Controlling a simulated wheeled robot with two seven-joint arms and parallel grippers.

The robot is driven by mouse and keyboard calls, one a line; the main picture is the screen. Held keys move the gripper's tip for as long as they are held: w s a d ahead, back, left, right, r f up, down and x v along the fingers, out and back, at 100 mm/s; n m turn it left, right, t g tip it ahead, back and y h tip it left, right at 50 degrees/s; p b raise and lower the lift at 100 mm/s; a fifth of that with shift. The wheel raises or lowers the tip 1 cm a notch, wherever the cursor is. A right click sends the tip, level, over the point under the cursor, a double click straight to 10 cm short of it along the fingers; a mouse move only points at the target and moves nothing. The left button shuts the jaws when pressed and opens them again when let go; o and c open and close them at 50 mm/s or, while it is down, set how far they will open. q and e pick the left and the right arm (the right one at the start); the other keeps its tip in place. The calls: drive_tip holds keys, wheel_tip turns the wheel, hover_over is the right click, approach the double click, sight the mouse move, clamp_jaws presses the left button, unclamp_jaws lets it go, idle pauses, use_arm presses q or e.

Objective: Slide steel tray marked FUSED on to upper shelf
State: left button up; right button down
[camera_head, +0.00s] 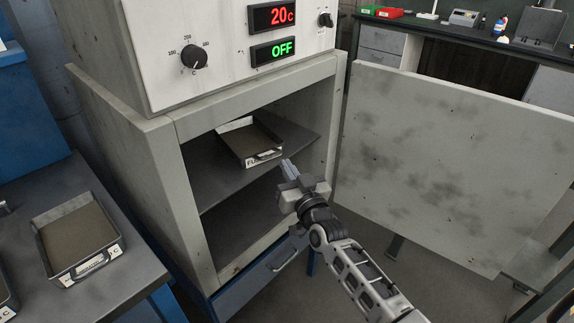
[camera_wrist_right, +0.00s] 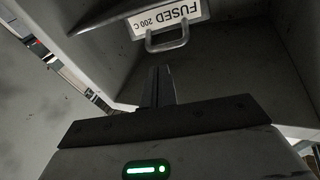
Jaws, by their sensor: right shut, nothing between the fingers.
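The steel tray marked FUSED (camera_head: 251,139) lies on the upper shelf (camera_head: 200,165) inside the open oven, slightly turned, its labelled front end facing out. In the right wrist view its label (camera_wrist_right: 178,18) reads "FUSED 200 C", and its front handle (camera_wrist_right: 167,38) is just beyond my fingers. My right gripper (camera_head: 288,171) is shut and empty, at the oven opening in front of the tray, apart from the handle. My left gripper is not in view.
The oven door (camera_head: 450,160) stands wide open to the right of my right arm. Another labelled tray (camera_head: 77,236) sits on the side table (camera_head: 130,270) at left. The oven's lower space (camera_head: 240,215) looks empty. A bench with small items is behind.

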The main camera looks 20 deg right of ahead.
drive_tip(key=s+d+m+g+y+b, duration=0.1)
drive_tip(key=s+m, duration=0.4)
drive_tip(key=m, duration=1.2)
drive_tip(key=s+d+m+g+b, duration=0.15)
drive_tip(key=s+m, duration=0.35)
drive_tip(key=m, duration=1.2)
drive_tip(key=w+a, duration=0.1)
drive_tip(key=w, duration=1.2)
drive_tip(key=shift+w+a+f+t, duration=0.15)
drive_tip(key=shift+w+a+t, duration=0.1)
drive_tip(key=shift+w+t, duration=0.15)
